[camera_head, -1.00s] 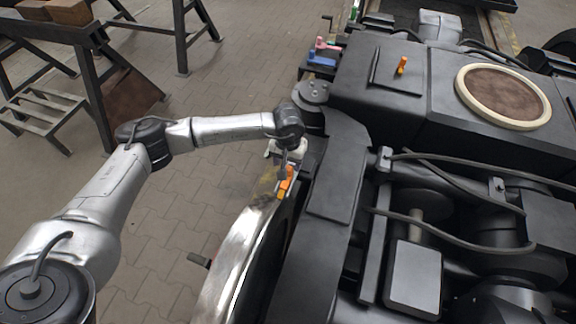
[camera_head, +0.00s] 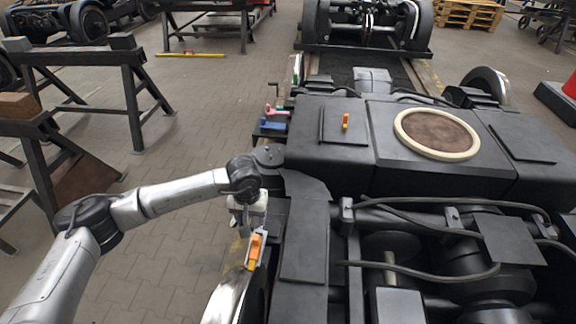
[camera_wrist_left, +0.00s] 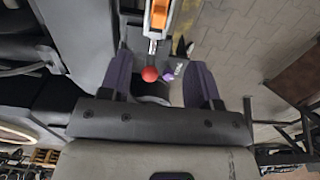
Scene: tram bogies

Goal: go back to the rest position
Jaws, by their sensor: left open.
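My left gripper (camera_head: 248,215) is open beside the frame edge of the black bogie (camera_head: 306,240), just above the wheel. An orange-bodied tool (camera_head: 255,250) stands at the wheel rim just in front of it. In the left wrist view, my gripper's two dark fingers (camera_wrist_left: 162,85) are spread apart. The tool's orange part (camera_wrist_left: 160,14) and its red ball end (camera_wrist_left: 150,74) show there, the ball in the gap between the fingers. I cannot tell whether a finger touches it. My right gripper is in neither view.
A blue clamp-like thing (camera_head: 272,125) and a pink one (camera_head: 275,110) lie on the bogie's far left corner. A small orange piece (camera_head: 345,121) stands on its top. Dark trestles (camera_head: 130,90) stand at the left. The paved floor between is clear.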

